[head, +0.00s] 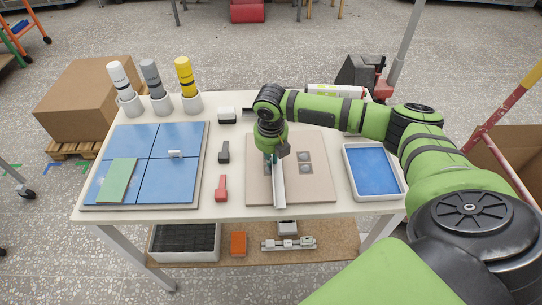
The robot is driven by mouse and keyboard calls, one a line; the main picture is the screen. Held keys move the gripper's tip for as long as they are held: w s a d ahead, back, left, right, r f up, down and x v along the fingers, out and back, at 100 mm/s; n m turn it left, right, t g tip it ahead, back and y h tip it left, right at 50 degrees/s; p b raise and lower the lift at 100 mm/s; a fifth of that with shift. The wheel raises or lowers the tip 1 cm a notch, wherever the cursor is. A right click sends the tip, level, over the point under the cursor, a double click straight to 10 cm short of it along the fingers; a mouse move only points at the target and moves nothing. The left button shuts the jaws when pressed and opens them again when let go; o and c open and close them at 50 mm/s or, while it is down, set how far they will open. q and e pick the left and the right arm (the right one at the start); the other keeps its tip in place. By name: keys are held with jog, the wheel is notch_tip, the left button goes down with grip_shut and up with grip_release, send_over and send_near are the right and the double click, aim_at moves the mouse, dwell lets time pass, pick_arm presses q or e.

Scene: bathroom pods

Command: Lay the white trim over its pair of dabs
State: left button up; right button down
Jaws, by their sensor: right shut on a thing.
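My right gripper (272,157) is over the beige board (317,194) and shut on the white trim (279,188). The trim is a long, thin, pale strip that runs toward the near edge of the board; its far end is hidden by the gripper. Two grey dabs (304,156) (306,169) show on the board just right of the trim, one behind the other. I cannot tell whether the trim touches the board or whether other dabs lie under it. My left gripper is not in view.
A blue tiled panel (124,150) with a green strip (117,182) fills the table's left side. Red (221,187) and dark (223,152) tools lie beside the board. A blue-bottomed tray (373,170) is to the right. Three bottles (186,78) stand at the back left.

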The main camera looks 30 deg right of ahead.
jog(key=shift+f, duration=0.4)
dwell(0.4)
jog(key=c, duration=1)
grip_release()
jog(key=shift+r, duration=0.1)
jog(key=shift+r+p, duration=2.95)
jog(key=shift+p, duration=0.35)
